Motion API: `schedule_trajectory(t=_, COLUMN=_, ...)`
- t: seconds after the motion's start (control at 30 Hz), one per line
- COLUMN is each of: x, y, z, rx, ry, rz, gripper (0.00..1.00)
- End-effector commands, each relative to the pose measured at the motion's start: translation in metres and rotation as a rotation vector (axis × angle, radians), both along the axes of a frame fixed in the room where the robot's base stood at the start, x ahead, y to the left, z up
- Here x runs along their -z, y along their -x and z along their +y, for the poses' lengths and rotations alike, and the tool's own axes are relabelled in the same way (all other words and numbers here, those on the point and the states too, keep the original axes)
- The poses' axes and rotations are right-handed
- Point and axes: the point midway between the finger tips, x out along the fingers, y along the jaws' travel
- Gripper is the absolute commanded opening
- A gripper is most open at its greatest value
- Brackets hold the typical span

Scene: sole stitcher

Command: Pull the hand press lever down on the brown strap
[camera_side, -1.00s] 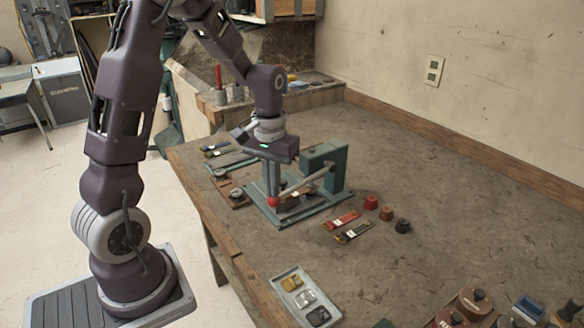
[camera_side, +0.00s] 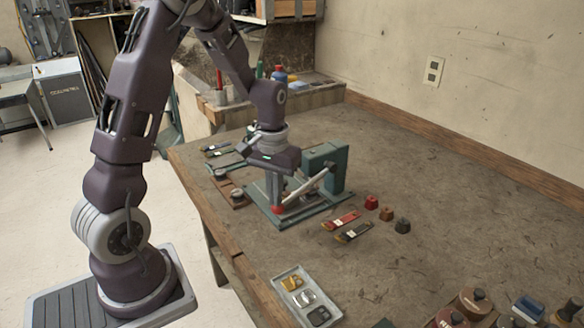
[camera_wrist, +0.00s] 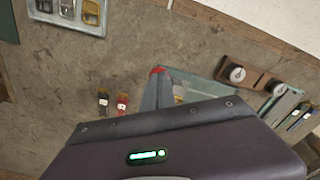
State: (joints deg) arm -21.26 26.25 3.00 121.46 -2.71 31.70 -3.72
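The hand press (camera_side: 328,165) is a green frame on a green base plate (camera_side: 318,207). Its pale lever arm (camera_side: 305,186) slopes down from the frame to a red knob (camera_side: 278,210), low near the plate's left part. My gripper (camera_side: 275,200) points straight down with its fingertips at the knob, seemingly touching it from above. The fingers look closed together, with nothing visible between them. In the wrist view the red knob (camera_wrist: 157,70) shows at the fingertips, and my gripper's body covers most of the press. The brown strap under the press is hidden or too small to make out.
A metal tray (camera_side: 284,278) stands at the front. A brown board with round knobs (camera_side: 236,194) is left of the press. The table's right middle is clear.

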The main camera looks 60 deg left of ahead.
Motion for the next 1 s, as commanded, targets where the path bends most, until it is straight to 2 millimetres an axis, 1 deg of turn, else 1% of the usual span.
schedule_trajectory(t=0.03, x=0.008, y=0.004, z=-0.001, rx=0.0, ry=0.004, rz=0.016, gripper=0.0)
schedule_trajectory(t=0.53, x=0.007, y=0.004, z=0.0, rx=0.0, ry=0.003, rz=0.017, gripper=0.0)
schedule_trajectory(t=1.0, x=-0.036, y=0.002, z=0.0, rx=-0.001, ry=0.002, rz=0.012, gripper=0.0)
